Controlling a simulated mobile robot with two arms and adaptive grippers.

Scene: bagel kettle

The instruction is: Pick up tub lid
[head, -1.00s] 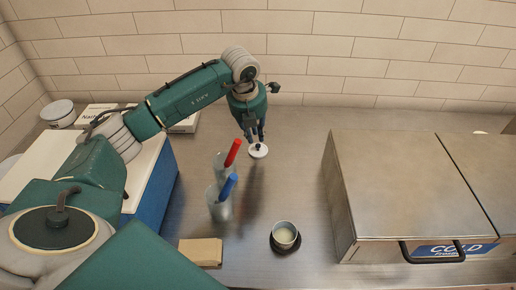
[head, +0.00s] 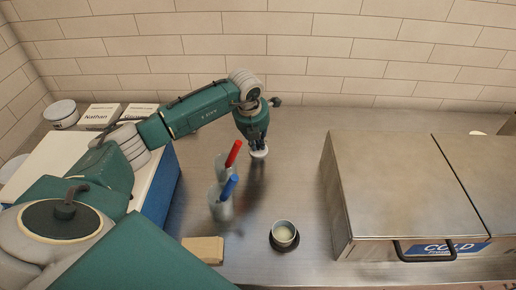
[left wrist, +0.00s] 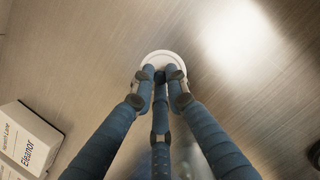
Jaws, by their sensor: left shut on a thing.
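The tub lid (head: 259,154) is a small white disc low over the steel counter, beyond the squeeze bottles. It also shows in the left wrist view (left wrist: 164,56), where my fingertips meet over its dark middle. My left gripper (head: 257,146) points down from above and is shut on the lid's knob, which the fingers mostly hide. I cannot tell whether the lid still touches the counter. My right gripper is not in view.
Bottles with a red cap (head: 233,153) and a blue cap (head: 229,186) stand just nearer than the lid. A small cup (head: 284,233), a tan block (head: 203,249) and a steel cold unit (head: 385,190) are around. Name cards (head: 100,117) stand at left.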

